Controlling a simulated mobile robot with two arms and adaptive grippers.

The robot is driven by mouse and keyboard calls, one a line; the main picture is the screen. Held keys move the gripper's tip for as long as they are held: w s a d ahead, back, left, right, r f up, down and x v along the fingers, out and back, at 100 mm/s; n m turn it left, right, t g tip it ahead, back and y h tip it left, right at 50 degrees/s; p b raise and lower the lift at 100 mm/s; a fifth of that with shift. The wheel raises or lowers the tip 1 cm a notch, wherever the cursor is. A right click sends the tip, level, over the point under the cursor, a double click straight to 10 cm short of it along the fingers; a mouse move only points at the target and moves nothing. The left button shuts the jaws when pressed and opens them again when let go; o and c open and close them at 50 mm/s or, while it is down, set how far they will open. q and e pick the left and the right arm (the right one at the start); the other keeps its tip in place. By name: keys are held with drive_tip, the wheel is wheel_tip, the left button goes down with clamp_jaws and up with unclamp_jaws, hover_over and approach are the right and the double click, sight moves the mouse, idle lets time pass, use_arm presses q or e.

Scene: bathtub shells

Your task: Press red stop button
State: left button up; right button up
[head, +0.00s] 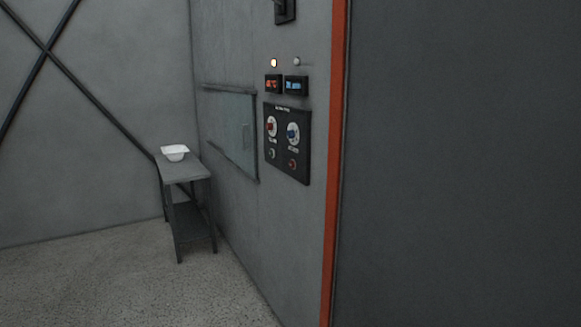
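A black control panel (288,143) is mounted on the grey machine wall at the centre of the head view, seen at an angle. It has a red-centred dial (271,127) and a blue-centred dial (293,133) in its upper part. Below them are a small dark round control (272,153) and a small reddish round control (292,163). The labels are too small to read, so I cannot tell for sure which one is the stop button. Neither of my grippers shows in the head view.
Two small displays (285,84), two round lamps and a black switch (285,10) are above the panel. A closed hatch (231,131) is to its left. A grey side table (184,172) holds a white tub (175,152). An orange edge strip (335,160) runs right of the panel. The floor (130,285) is clear.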

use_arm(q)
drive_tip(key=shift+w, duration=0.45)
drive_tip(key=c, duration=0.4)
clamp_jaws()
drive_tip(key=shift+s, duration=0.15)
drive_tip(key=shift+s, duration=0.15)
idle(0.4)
